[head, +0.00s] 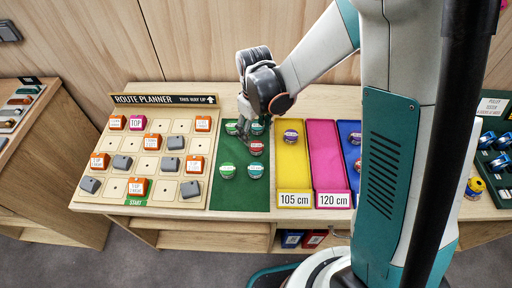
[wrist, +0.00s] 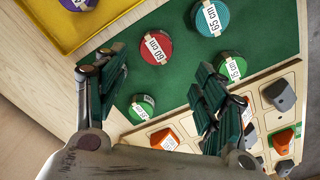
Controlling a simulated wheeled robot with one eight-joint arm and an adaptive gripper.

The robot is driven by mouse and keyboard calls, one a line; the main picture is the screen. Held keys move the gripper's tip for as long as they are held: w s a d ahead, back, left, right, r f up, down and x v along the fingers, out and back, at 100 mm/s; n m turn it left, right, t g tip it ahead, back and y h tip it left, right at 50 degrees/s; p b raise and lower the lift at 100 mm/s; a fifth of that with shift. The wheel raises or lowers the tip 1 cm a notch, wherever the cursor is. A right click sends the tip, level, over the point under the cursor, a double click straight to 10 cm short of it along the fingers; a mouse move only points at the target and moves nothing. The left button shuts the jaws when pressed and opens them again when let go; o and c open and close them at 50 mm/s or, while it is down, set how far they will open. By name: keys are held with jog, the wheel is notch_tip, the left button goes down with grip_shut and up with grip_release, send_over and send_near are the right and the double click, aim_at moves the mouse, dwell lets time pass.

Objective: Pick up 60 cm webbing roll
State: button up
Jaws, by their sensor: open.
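The 60 cm webbing roll is a red disc with a white label band reading "60 cm". It lies on the green mat in the wrist view (wrist: 154,48) and shows in the head view (head: 256,148) as well. My gripper (head: 244,128) is above the back part of the mat, close to the red roll. The red roll shows ahead of the gap between the fingertips, apart from both.
Around it on the green mat (head: 240,200) lie a teal 65 cm roll (wrist: 212,18), a green roll (wrist: 141,108) and another green roll (wrist: 232,68). A yellow tray (head: 293,170) and a pink tray (head: 325,150) stand right, the route planner board (head: 125,170) left.

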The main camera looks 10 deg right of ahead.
aim_at(256, 146)
jog(key=f, duration=0.3)
jog(key=f+b, duration=0.1)
jog(key=f, duration=0.1)
jog(key=f+b, duration=0.1)
jog(key=f, duration=0.2)
jog(key=shift+w+d+f, duration=0.15)
jog(key=shift+d+f, duration=0.15)
jog(key=shift+r, duration=0.1)
jog(key=c, duration=1.2)
